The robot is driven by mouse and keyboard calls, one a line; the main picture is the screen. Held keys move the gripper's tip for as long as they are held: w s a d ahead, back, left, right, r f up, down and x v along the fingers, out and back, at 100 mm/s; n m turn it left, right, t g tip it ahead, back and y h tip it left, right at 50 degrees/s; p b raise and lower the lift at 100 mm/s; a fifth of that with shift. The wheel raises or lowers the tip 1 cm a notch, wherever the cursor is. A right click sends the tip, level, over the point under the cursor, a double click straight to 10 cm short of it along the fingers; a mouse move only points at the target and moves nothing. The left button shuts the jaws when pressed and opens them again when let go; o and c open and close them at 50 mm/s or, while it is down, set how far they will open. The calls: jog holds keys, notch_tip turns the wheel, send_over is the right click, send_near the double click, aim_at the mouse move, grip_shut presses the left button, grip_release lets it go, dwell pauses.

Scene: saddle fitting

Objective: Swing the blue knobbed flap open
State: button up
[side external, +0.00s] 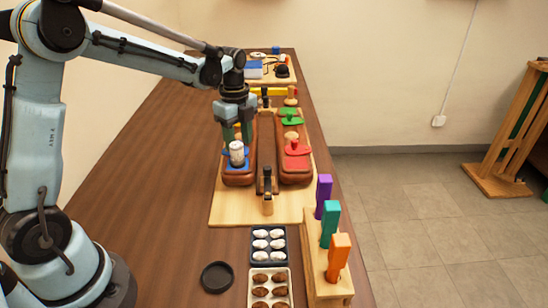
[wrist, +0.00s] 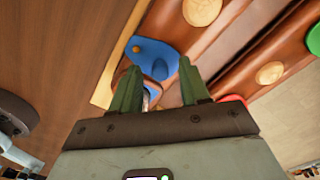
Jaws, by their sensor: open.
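The blue flap (side external: 229,163) lies on the near end of the left brown saddle block. In the wrist view the blue flap (wrist: 157,60) shows a small round tan knob (wrist: 136,48) near one edge. My gripper (side external: 237,137) is above the near end of that block, with its green fingers pointing down. It also shows in the wrist view (wrist: 160,66), with the fingers spread apart and the blue flap beyond their tips.
The right block carries a red flap (side external: 297,149) and a green flap (side external: 290,117). An upright post (side external: 267,185) stands between the blocks. Egg trays (side external: 268,231), a black dish (side external: 216,277) and a rack of coloured handles (side external: 313,255) are nearer. The table's left is clear.

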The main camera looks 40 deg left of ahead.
jog(key=shift+c, duration=0.3)
grip_shut()
